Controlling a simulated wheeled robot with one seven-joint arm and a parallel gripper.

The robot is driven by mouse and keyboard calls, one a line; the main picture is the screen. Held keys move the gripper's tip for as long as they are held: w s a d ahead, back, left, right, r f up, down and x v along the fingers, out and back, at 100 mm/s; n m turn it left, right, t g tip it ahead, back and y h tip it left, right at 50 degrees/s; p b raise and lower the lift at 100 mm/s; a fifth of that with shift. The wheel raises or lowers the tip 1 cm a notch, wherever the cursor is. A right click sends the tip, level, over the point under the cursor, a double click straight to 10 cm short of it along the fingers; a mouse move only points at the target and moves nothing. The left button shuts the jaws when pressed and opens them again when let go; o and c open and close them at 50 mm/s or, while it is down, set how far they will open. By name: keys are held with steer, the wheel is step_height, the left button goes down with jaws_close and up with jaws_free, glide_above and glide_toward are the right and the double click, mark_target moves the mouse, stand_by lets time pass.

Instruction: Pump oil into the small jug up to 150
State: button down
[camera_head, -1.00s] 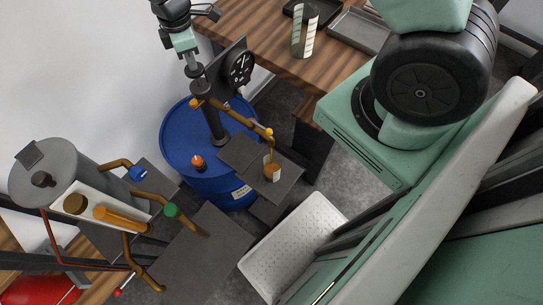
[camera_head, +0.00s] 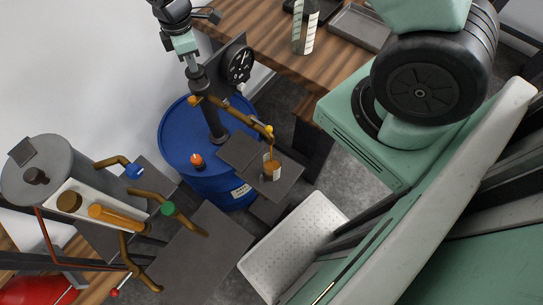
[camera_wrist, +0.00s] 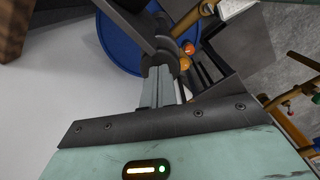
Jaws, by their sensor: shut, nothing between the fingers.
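The small jug (camera_head: 271,171) stands on a dark plate (camera_head: 287,183) beside the blue drum (camera_head: 181,155), under the spout (camera_head: 268,130) of the brass pump pipe. Amber oil shows in the jug, and a thin amber stream falls into it from the spout. The jug's level marks are too small to read. The black round dial (camera_head: 240,64) with white marks sits by the pump column (camera_head: 213,120). My gripper (camera_head: 190,68) is shut and empty at the top of the pump. It also shows in the wrist view (camera_wrist: 163,80), above the drum. Its contact with the pump top is unclear.
A taller striped jug (camera_head: 304,36) and a grey tray (camera_head: 358,30) are on the wooden bench. A grey tank (camera_head: 45,165) with brass pipes and blue and green taps stands at left. An orange knob (camera_head: 197,160) is on the drum. A white perforated step (camera_head: 290,240) lies in front.

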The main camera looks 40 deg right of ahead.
steer(key=shift+f, duration=0.3)
steer(key=shift+r, duration=0.15)
step_height(320, 180, up, 8)
steer(key=p, duration=0.5)
steer(key=shift+r+p, duration=0.2)
steer(key=shift+p, duration=0.2)
steer(key=shift+r, duration=0.1)
step_height(320, 180, up, 17)
steer(key=b, duration=0.5)
steer(key=shift+r, duration=0.1)
stand_by(0.6)
